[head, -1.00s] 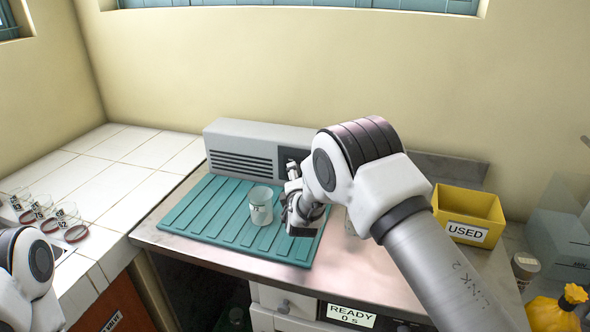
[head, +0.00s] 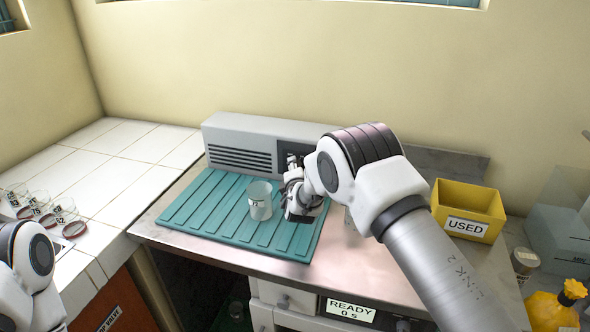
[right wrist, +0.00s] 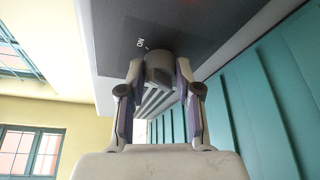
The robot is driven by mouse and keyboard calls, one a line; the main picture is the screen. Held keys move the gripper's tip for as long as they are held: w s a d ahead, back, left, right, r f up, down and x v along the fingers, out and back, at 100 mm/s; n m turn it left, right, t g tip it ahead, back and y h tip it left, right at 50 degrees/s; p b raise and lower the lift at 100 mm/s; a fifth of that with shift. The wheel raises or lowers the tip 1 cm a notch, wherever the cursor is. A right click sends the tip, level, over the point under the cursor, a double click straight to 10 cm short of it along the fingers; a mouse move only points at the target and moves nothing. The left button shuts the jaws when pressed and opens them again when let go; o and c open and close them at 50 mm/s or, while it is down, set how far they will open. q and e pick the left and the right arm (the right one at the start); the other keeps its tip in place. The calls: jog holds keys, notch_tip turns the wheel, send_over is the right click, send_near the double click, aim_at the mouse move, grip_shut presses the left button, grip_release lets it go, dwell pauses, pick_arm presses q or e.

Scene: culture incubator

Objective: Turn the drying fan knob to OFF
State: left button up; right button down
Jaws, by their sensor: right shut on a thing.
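The drying fan (head: 240,135) is a long grey box with a slotted vent and a dark panel, at the back of the teal ribbed mat. Its knob (right wrist: 160,66) is a grey cylinder on the dark panel (right wrist: 185,35) in the right wrist view. My right gripper (right wrist: 158,80) is shut on the knob, one finger on each side. An "ON" mark shows beside the knob; an OFF mark is not visible. In the head view my right gripper (head: 293,163) reaches the panel and the knob is hidden. Only part of my left arm shows at the left edge.
A clear beaker (head: 260,202) stands on the teal mat (head: 200,215), close to my right wrist. A yellow "USED" bin (head: 480,205) is on the right. Several labelled dishes (head: 40,212) sit on the white tiles at left. Bare metal counter lies in front of the mat.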

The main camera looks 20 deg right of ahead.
jog(key=shift+n+g+b, duration=0.6)
jog(key=shift+n+b, duration=0.5)
jog(key=shift+b, duration=0.2)
jog(key=shift+w+a+r+n+g+h+b, duration=0.15)
jog(key=shift+n+g+h+b, duration=0.35)
jog(key=shift+n, duration=0.4)
jog(key=shift+r+n+g, duration=0.15)
jog(key=shift+n+g, duration=0.15)
jog(key=shift+n, duration=0.4)
jog(key=shift+r+n+g+h+p, duration=0.15)
jog(key=shift+n+g+h+p, duration=0.15)
jog(key=shift+n+h+p, duration=0.35)
jog(key=shift+a+n+g+h+p, duration=0.1)
jog(key=shift+n+g+h+p, duration=0.45)
jog(key=shift+n+p, duration=0.4)
jog(key=shift+w+n+h+p, duration=0.1)
jog(key=shift+n+h+p, duration=0.2)
jog(key=shift+n, duration=0.3)
